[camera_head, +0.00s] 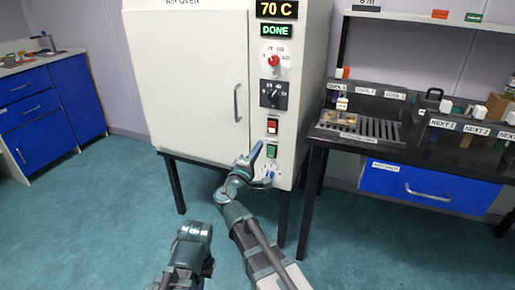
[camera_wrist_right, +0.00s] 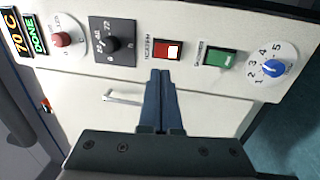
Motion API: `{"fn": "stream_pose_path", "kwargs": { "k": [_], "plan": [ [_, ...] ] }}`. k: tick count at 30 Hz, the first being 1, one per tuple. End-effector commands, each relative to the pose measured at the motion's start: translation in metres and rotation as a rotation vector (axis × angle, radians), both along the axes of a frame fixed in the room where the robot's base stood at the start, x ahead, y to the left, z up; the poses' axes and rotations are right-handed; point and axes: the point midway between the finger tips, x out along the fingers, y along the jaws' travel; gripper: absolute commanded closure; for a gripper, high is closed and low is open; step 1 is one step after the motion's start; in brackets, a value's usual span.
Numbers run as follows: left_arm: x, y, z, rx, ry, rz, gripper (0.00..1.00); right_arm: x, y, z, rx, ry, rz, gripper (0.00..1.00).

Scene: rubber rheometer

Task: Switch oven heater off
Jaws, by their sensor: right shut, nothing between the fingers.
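The oven (camera_head: 190,75) is a tall white cabinet with a column of controls right of its door. The red heater switch (camera_head: 272,127) sits in that column; in the wrist view the heater switch (camera_wrist_right: 168,51) has a bright, lit-looking part. My right gripper (camera_head: 256,152) is shut and empty, in front of the panel and below left of the switch. In the wrist view the closed blue fingertips of my right gripper (camera_wrist_right: 162,74) point at the panel just below the switch in the picture. I cannot tell whether they touch anything.
A green switch (camera_wrist_right: 219,60) and a blue-knobbed dial (camera_wrist_right: 273,68) are beside the red one. A black dial (camera_head: 272,94) and a red knob (camera_head: 273,61) are above. The display (camera_head: 277,9) reads 70 C. The door handle (camera_head: 237,103) protrudes. A black bench (camera_head: 350,133) stands right.

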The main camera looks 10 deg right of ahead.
Motion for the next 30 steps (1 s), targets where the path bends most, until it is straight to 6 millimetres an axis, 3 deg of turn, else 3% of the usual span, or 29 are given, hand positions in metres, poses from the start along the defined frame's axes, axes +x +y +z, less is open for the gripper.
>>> {"fn": "stream_pose_path", "kwargs": {
  "k": [6, 13, 19, 30],
  "plan": [
    [0.0, 0.0, 0.008, 0.001, 0.0, 0.001, 1.0, 0.042, -0.027, 0.008, 0.0, 0.0, -0.003, 1.0],
    [0.0, 0.0, 0.013, 0.002, 0.0, 0.003, 1.0, 0.071, -0.047, 0.013, 0.001, 0.001, -0.001, 1.0],
    [0.0, 0.0, 0.014, 0.001, 0.0, 0.003, 1.0, 0.083, -0.056, 0.014, 0.0, 0.0, -0.001, 1.0],
    [0.0, 0.0, 0.014, 0.001, 0.0, 0.003, 1.0, 0.085, -0.058, 0.014, 0.001, 0.001, 0.0, 1.0]
  ]
}}
